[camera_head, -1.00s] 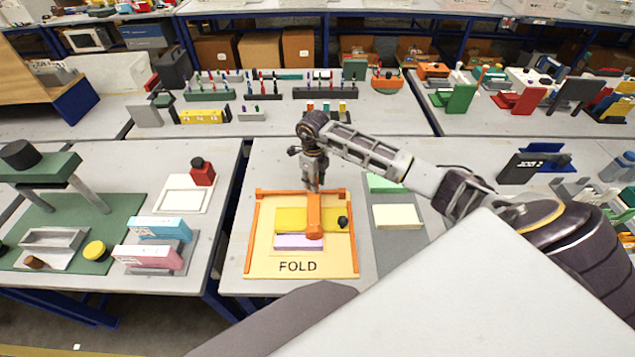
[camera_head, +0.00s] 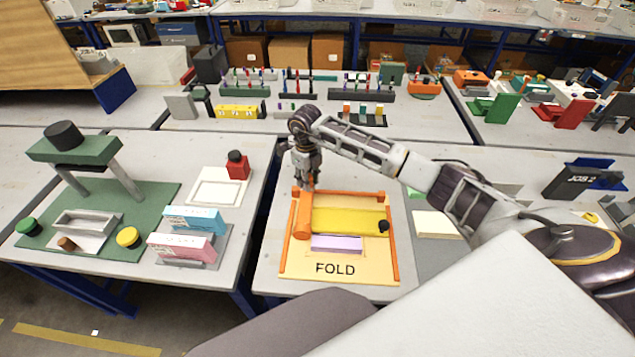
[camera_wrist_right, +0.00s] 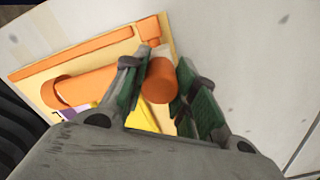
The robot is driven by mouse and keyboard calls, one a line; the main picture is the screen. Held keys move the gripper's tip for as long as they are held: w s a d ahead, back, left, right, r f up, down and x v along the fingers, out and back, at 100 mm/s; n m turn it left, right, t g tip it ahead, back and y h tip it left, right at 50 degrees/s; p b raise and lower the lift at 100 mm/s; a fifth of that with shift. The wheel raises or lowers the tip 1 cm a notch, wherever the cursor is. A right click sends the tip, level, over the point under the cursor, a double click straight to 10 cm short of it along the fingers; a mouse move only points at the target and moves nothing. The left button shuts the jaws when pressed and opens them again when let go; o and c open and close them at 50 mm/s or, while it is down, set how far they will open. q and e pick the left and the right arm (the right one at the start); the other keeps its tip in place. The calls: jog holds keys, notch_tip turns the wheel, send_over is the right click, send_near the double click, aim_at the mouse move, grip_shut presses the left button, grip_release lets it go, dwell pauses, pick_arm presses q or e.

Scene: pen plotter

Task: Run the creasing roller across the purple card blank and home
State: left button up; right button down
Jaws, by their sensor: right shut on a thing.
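The purple card blank (camera_head: 336,244) lies flat on the tan FOLD board (camera_head: 335,282), along the front edge of a yellow plate (camera_head: 350,221) with a black knob. The orange creasing roller (camera_head: 302,216) is at the left of the board, near the left orange rail, left of the card. My right gripper (camera_head: 306,182) is above the roller's far end, pointing down. In the wrist view its green-padded fingers are closed around an orange upright handle (camera_wrist_right: 160,82), with the roller barrel (camera_wrist_right: 85,88) beside it. My left gripper is not in view.
Orange rails (camera_head: 394,245) edge the board. A cream block (camera_head: 436,225) on a grey mat lies to its right. A gap separates this table from the left one, which holds a green press (camera_head: 80,150) and blue and pink boxes (camera_head: 182,245).

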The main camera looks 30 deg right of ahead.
jog(key=shift+w+a, duration=0.4)
jog(key=shift+a, duration=0.3)
jog(key=shift+r, duration=0.1)
jog(key=c, duration=1.1)
grip_release()
jog(key=shift+w+a, duration=0.1)
notch_tip(320, 180, up, 12)
